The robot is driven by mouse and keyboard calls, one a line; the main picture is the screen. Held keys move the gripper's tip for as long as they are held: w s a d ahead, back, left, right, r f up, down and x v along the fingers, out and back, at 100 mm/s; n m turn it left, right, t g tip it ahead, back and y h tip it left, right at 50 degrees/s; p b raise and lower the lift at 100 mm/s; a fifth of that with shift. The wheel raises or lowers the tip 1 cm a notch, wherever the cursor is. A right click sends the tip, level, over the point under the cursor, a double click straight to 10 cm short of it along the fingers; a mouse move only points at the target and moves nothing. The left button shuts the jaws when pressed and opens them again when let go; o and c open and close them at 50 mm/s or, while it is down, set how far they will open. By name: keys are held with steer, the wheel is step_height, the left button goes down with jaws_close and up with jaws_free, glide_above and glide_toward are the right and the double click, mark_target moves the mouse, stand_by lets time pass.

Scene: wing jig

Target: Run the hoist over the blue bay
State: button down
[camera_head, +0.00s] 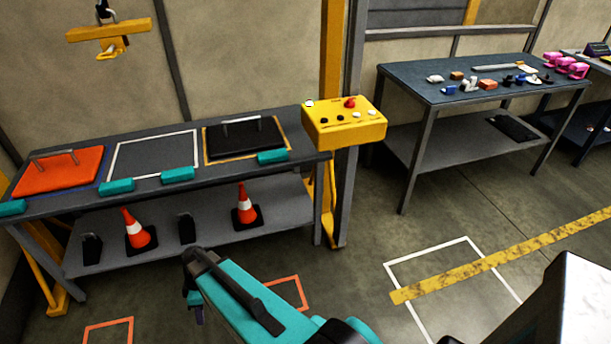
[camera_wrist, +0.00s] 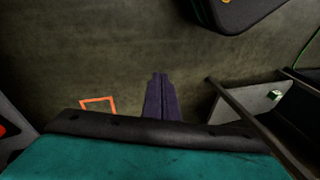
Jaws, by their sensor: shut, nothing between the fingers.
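The yellow hoist beam (camera_head: 108,31) hangs at the upper left, above and behind the grey bench (camera_head: 75,207). The left bay holds an orange panel with a handle (camera_head: 60,172); a thin dark blue edge seems to show around it. The middle bay (camera_head: 152,154) is white-outlined and empty. The right bay is yellow-outlined and holds a black panel (camera_head: 243,139). A yellow control box (camera_head: 345,128) with a red knob and several buttons stands at the bench's right end. My gripper (camera_head: 197,312) is in front of the bench, low over the floor; its purple fingers are together in the wrist view (camera_wrist: 158,76).
Teal blocks (camera_head: 178,175) line the bench's front edge. Two cones (camera_head: 137,230) stand on its lower shelf. A second table (camera_head: 425,90) with small parts stands at the right. A yellow post (camera_head: 332,60) rises behind the control box. Floor between is clear, with painted outlines.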

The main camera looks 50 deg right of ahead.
steer(key=w+d+r+t, duration=0.4)
steer(key=w+d+r, duration=0.95)
steer(key=d, duration=0.35)
steer(key=w+d+r+t+h+p, duration=0.2)
steer(key=d+r+t, duration=0.1)
steer(key=d+r, duration=1.45)
steer(key=s+d+r+m+t+h, duration=0.1)
steer(key=s+d+r, duration=0.2)
steer(key=d+r, duration=0.55)
steer(key=s+d+r+m+t+h, duration=0.15)
steer(key=s+d+r, duration=0.25)
steer(key=d+r, duration=0.4)
steer(key=s+d+r+m+h+p, duration=0.1)
steer(key=s+d+r+m+h, duration=0.1)
steer(key=s+d+r, duration=0.9)
steer(key=s+d+h, duration=0.1)
steer(key=s+d, duration=0.1)
steer(key=s, duration=0.1)
steer(key=shift+d+m, duration=0.3)
steer(key=shift+m, duration=0.05)
steer(key=shift+s+f, duration=0.1)
steer(key=shift+f, duration=0.1)
